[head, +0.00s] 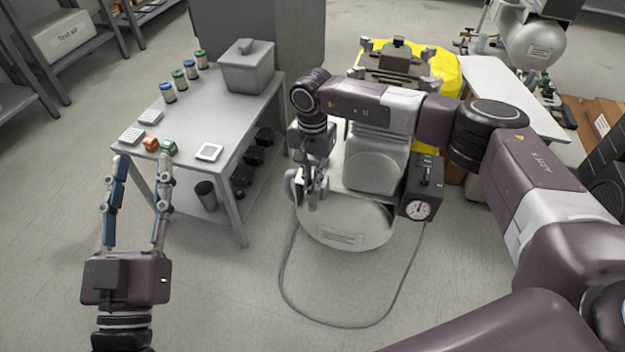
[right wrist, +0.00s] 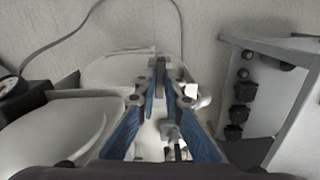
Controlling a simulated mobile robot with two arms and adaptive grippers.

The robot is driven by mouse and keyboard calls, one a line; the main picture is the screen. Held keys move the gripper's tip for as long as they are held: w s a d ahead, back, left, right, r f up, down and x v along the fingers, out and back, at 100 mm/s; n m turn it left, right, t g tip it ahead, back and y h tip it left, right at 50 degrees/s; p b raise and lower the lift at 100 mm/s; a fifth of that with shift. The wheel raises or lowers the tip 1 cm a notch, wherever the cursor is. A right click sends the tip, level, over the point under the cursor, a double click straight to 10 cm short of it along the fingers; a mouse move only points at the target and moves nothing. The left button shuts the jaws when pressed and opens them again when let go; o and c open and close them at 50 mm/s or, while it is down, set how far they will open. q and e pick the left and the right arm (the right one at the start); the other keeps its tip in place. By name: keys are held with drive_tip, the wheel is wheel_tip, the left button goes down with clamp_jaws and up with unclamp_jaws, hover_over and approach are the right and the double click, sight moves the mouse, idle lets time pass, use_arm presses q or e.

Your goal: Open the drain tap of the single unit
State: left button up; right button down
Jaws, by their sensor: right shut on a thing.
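The single unit is a compressor with a pale tank (head: 345,228) low on the floor, a motor housing on top and a pressure gauge box (head: 424,188) on its right side. My right gripper (head: 313,190) is at the left end of the tank, pointing down. In the right wrist view its blue fingers (right wrist: 159,95) close on a slim grey piece (right wrist: 159,72) beside the pale tank (right wrist: 110,70). This piece appears to be the drain tap's handle; the fingers hide most of the tap. My left gripper (head: 140,168) is open and empty, in front of the table.
A grey table (head: 225,150) left of the unit carries jars, a lidded box (head: 247,66) and small items. A grey hose (head: 335,323) loops on the floor in front. A yellow object (head: 445,70) and a second compressor (head: 535,40) are behind.

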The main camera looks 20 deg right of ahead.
use_arm(q)
drive_tip(key=shift+s+r+t, duration=0.35)
drive_tip(key=shift+r+t, duration=0.15)
drive_tip(key=shift+r, duration=0.3)
use_arm(e)
drive_tip(key=shift+n, duration=0.7)
drive_tip(key=c, duration=2)
unclamp_jaws()
drive_tip(key=shift+c, duration=0.2)
wheel_tip(320, 180, up, 12)
